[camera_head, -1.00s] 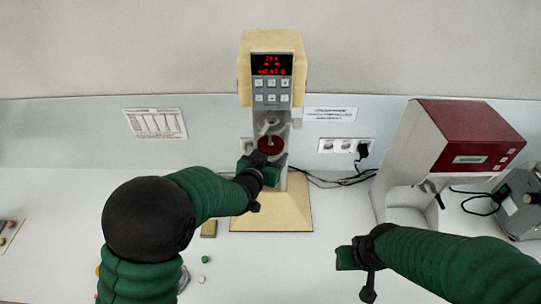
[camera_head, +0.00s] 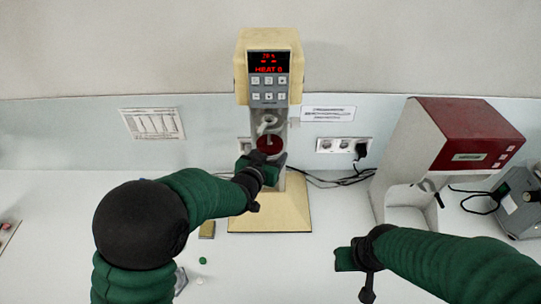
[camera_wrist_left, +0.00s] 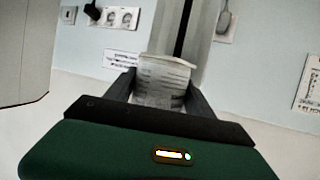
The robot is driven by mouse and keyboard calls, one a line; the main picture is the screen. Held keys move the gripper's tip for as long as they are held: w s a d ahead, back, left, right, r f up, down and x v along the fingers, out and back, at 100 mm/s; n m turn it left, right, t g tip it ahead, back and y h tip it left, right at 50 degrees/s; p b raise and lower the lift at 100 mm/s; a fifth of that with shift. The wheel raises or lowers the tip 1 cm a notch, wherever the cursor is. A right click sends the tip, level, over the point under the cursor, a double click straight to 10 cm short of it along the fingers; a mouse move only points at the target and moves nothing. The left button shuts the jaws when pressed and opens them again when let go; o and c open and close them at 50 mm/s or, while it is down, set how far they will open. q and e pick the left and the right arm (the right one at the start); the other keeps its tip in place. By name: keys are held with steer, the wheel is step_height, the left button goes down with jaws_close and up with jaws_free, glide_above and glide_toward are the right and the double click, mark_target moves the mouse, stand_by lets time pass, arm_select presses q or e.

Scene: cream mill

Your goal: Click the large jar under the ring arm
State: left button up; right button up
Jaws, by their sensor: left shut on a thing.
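The mill (camera_head: 268,70) stands at the back, with a red-lit display, buttons and a cream base. Its pale ring arm (camera_head: 268,124) sticks out below the buttons. A jar with a dark red round top (camera_head: 270,145) is just below the ring arm; whether they touch I cannot tell. My left gripper (camera_head: 262,160) is shut on this jar. In the left wrist view the jar's whitish, printed side (camera_wrist_left: 163,80) sits between the two dark fingers. My right gripper (camera_head: 345,258) hangs over the bench at front right; its fingers are hidden.
A red and white machine (camera_head: 450,150) stands at right, with a grey device (camera_head: 520,205) beside it. Cables run from the wall sockets (camera_head: 343,145) behind the mill. A small tan block (camera_head: 207,229) and a green cap (camera_head: 203,261) lie near my left forearm.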

mark_target(268, 140)
arm_select(q)
steer(key=shift+r, duration=0.15)
steer(key=shift+r+p, duration=0.7)
steer(key=shift+r, duration=0.7)
steer(key=shift+r+p, duration=0.65)
steer(key=shift+r, duration=0.55)
steer(key=shift+r, duration=0.15)
stand_by(0.4)
steer(key=shift+w+r, duration=0.1)
steer(key=shift+r, duration=0.25)
stand_by(0.7)
